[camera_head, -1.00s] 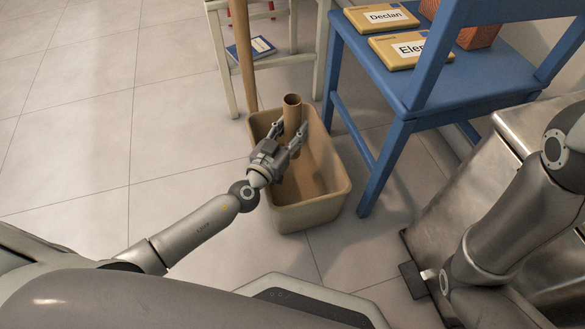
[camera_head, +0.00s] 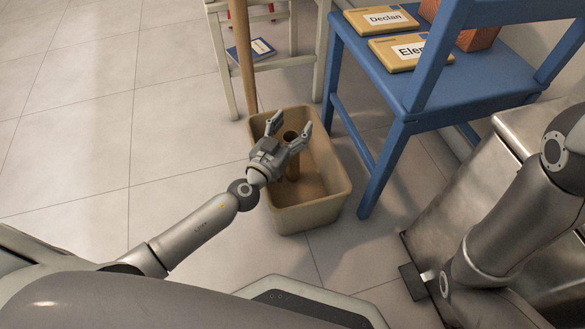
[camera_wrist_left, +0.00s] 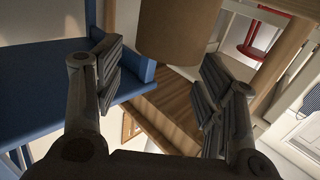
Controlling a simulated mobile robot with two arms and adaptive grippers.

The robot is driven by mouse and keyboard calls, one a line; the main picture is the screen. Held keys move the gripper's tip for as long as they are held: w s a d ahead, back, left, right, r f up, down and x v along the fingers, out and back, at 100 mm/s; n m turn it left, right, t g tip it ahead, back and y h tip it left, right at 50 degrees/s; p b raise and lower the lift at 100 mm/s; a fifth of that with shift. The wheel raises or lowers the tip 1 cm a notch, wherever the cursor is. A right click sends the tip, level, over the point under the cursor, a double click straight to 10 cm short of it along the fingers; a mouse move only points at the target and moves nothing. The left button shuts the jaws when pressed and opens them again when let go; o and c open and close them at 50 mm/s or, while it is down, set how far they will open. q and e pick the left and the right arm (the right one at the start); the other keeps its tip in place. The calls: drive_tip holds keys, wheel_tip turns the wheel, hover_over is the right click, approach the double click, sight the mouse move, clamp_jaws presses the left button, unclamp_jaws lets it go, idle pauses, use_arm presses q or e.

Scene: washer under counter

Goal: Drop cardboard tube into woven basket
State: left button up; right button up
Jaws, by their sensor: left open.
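The brown cardboard tube (camera_head: 292,169) is upright within the outline of the tan bin, its top below my left fingertips. In the left wrist view the tube (camera_wrist_left: 178,32) shows beyond the fingers, apart from them. I cannot tell whether its lower end touches the bin floor. The tan rectangular bin (camera_head: 309,216) stands on the tiled floor; its sides look smooth, with no weave visible. My left gripper (camera_head: 291,127) is open and empty above the bin, and it also shows in the left wrist view (camera_wrist_left: 160,82). My right gripper is out of view.
A blue chair (camera_head: 390,160) with two yellow boxes stands close to the bin's right. A white chair (camera_head: 222,60) and a wooden pole (camera_head: 242,55) are behind it. A metal appliance (camera_head: 470,190) is at right. Open tiled floor lies left.

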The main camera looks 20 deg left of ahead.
use_arm(q)
wheel_tip(320, 180, up, 9)
drive_tip(key=shift+f, duration=0.15)
idle(0.6)
idle(0.3)
